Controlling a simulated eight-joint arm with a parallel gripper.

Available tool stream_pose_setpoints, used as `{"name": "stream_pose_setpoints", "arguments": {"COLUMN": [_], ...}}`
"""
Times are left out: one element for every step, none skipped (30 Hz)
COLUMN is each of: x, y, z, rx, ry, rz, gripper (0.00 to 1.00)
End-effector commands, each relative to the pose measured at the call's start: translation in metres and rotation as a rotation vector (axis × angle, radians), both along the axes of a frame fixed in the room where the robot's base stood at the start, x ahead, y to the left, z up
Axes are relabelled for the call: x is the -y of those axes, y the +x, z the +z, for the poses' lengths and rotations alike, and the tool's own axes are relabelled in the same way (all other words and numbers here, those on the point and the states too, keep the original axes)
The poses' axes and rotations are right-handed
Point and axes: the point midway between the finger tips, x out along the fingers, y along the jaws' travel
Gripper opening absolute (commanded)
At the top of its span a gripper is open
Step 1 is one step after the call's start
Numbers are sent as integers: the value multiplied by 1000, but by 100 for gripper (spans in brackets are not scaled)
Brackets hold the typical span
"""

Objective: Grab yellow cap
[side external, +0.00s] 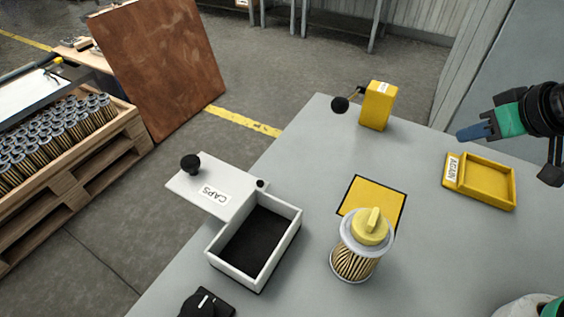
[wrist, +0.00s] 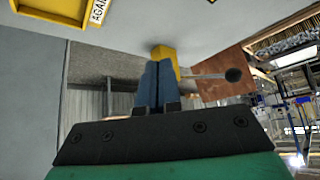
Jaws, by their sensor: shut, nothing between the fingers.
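The yellow cap (side external: 371,227) sits on top of a filter cartridge (side external: 354,261) that stands upright on the grey table, at the near edge of a yellow square mat (side external: 366,198). The cap has a raised grip bar. My gripper (side external: 461,136) is at the upper right in the side view, in the air, well away from the cap. Its blue fingers are together and empty, and they also show in the wrist view (wrist: 157,84). The cap is not in the wrist view.
A white bin (side external: 298,226) with a dark floor stands left of the cartridge, beside a white CAPS plate (side external: 207,185). A yellow AGAIN tray (side external: 512,190) lies at right. A yellow box (side external: 378,106) with a black knob stands at the back. Table between them is clear.

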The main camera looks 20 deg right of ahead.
Motion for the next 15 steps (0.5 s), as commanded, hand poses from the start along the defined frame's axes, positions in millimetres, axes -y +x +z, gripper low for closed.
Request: {"name": "stream_pose_setpoints", "arguments": {"x": [0, 0, 0, 0, 0, 0, 0, 0, 0, 0, 0, 0, 0, 0, 0], "y": [0, 0, 0, 0, 0, 0, 0, 0, 0, 0, 0, 0, 0, 0, 0], "z": [0, 0, 0, 0, 0, 0, 0, 0, 0, 0, 0, 0, 0, 0, 0], "rx": [0, 0, 0, 0, 0, 0, 0, 0, 0, 0, 0, 0, 0, 0, 0], "ry": [0, 0, 0, 0, 0, 0, 0, 0, 0, 0, 0, 0, 0, 0, 0], "rz": [0, 0, 0, 0, 0, 0, 0, 0, 0, 0, 0, 0, 0, 0, 0], "gripper": [0, 0, 0, 0, 0, 0, 0, 6, 17, 26, 34, 45, 54, 63, 74]}}
